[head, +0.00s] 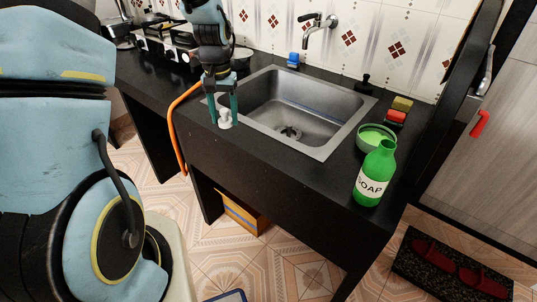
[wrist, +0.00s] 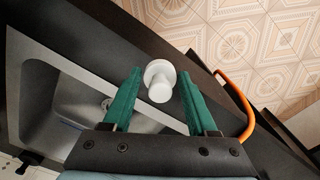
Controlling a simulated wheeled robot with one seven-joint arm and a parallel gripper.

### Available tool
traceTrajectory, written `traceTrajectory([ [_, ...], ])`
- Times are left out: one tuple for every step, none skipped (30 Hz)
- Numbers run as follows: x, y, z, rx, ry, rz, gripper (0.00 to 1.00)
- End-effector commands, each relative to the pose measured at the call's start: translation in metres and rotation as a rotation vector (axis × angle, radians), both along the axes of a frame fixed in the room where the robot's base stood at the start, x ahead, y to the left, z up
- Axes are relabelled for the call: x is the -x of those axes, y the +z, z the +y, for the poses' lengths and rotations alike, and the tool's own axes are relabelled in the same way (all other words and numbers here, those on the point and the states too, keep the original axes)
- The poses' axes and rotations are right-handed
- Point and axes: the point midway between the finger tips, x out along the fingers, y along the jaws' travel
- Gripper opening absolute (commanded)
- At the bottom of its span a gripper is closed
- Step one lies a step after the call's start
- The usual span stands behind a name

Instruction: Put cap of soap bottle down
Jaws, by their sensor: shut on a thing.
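The white soap bottle cap (head: 225,119) is at the counter's front left, beside the sink's left corner. My gripper (head: 224,122) points down there, with its green fingers on either side of the cap. In the wrist view the cap (wrist: 160,82) sits between the fingertips of my gripper (wrist: 160,76), and they are shut on it. Whether the cap touches the counter is hard to tell. The green soap bottle (head: 373,178) stands upright and without a cap at the counter's right front.
The steel sink (head: 335,133) fills the middle of the black counter (head: 270,165). The stove (head: 170,50) is at left. An orange hose (head: 172,125) hangs over the front edge.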

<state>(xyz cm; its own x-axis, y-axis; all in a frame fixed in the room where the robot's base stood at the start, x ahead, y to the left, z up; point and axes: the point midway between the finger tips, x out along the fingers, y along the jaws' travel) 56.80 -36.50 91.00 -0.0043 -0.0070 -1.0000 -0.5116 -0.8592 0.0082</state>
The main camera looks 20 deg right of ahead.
Motion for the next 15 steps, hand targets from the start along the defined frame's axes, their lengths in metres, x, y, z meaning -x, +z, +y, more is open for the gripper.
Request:
traceTrajectory([
  [0.013,0.004,-0.026,0.001,-0.064,-0.004,0.07],
  [0.020,0.008,-0.037,0.000,-0.095,-0.004,0.07],
  [0.029,0.012,-0.051,-0.001,-0.132,-0.006,0.07],
  [0.036,0.015,-0.060,-0.002,-0.157,-0.004,0.07],
  [0.042,0.017,-0.068,-0.003,-0.179,-0.005,0.07],
  [0.049,0.020,-0.077,-0.004,-0.204,-0.005,0.07],
  [0.054,0.022,-0.083,-0.004,-0.221,-0.005,0.07],
  [0.058,0.024,-0.087,-0.005,-0.234,-0.006,0.07],
  [0.062,0.026,-0.092,-0.005,-0.248,-0.007,0.07],
  [0.064,0.026,-0.095,-0.006,-0.256,-0.006,0.07],
  [0.066,0.025,-0.097,-0.006,-0.261,-0.005,0.07],
  [0.068,0.022,-0.098,-0.008,-0.266,-0.004,0.07],
  [0.069,0.018,-0.098,-0.009,-0.269,-0.002,0.07],
  [0.069,0.013,-0.099,-0.010,-0.270,-0.001,0.07],
  [0.070,0.006,-0.098,-0.011,-0.271,-0.001,0.07],
])
